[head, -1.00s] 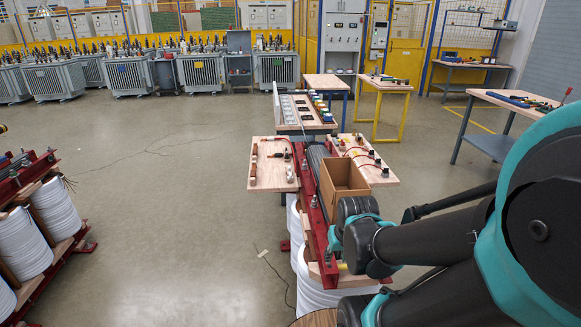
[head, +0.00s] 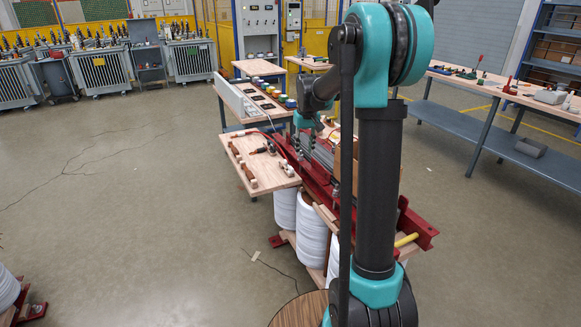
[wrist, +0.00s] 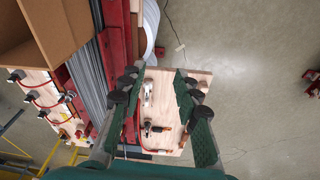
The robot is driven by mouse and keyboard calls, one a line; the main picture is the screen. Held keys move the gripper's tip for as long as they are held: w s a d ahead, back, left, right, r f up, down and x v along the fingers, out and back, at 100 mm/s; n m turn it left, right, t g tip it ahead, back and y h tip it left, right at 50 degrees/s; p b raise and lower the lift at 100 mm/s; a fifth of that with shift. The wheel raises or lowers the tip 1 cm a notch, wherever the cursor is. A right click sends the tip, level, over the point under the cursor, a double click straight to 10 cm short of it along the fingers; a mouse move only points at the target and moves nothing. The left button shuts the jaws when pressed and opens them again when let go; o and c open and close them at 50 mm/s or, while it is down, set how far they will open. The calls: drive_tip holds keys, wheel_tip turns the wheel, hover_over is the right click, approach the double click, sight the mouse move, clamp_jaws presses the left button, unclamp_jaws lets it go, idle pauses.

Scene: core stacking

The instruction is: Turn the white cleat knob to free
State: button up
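A light wooden board (head: 262,178) stands at the left of the red-framed core. A small white fitting (head: 287,168), which looks like the white cleat knob, sits at its near right corner. In the wrist view the white fitting (wrist: 147,92) shows between my fingers, close to the left one. Which way its knob points is too small to tell. A black piece with an orange end (wrist: 155,128) lies on the same board. My gripper (wrist: 160,78) is open and empty above the board.
Brown fittings (head: 250,172) line the board's left side. A cardboard box (wrist: 65,30) and grey core sheets (wrist: 88,80) lie left of my gripper in the wrist view. Red beams (head: 415,225) edge the core. The floor left of the board is clear.

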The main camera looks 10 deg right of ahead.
drive_tip(key=w+a+g, duration=0.1)
drive_tip(key=w, duration=1)
drive_tip(key=n+g, duration=0.1)
drive_tip(key=n, duration=0.1)
hover_over(291, 167)
wheel_tip(291, 167, down, 3)
drive_tip(key=f, duration=1.7)
drive_tip(key=shift+w+f, duration=0.25)
drive_tip(key=shift+f, duration=0.05)
clamp_jaws()
